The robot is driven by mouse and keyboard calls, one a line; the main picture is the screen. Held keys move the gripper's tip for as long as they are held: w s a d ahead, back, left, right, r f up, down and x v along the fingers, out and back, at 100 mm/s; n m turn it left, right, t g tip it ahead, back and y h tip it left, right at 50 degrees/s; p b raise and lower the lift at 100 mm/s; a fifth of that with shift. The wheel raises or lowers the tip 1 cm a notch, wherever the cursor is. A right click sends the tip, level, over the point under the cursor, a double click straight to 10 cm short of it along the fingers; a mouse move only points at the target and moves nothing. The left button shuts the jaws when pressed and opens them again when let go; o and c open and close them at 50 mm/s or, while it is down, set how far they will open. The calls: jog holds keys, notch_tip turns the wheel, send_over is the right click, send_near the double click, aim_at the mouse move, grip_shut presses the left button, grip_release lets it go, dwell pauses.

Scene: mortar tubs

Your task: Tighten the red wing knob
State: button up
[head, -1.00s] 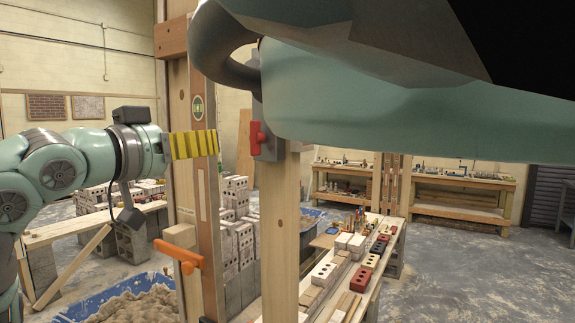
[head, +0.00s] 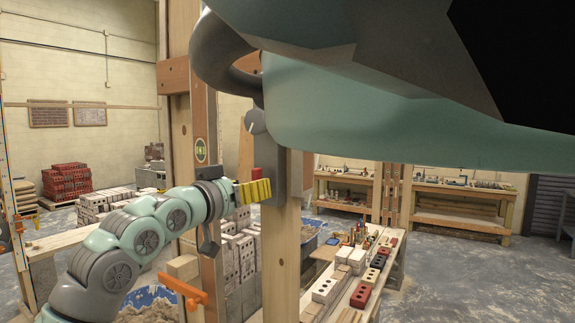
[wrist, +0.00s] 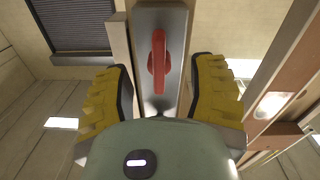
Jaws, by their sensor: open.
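The red wing knob (wrist: 158,62) sits on a grey plate (wrist: 172,22) in the wrist view, with its wing running up and down the picture. In the head view, a bit of the red knob (head: 257,173) shows above my gripper, on the grey plate (head: 279,180) fixed to a wooden post. My gripper (wrist: 160,75) is open, with its yellow ribbed fingers apart on either side of the knob. They do not appear to touch it. In the head view, my gripper (head: 256,191) reaches the plate from the left and hides the knob's lower part.
An orange handle (head: 184,290) juts out on the post to the left, below my arm. A plank bench (head: 345,298) with bricks stands behind the near post. A blue tub (head: 134,298) of mortar is at lower left. Open floor lies to the right.

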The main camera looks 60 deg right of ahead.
jog(key=shift+d+p, duration=0.65)
jog(key=shift+d, duration=0.75)
jog(key=shift+c, duration=0.3)
grip_shut()
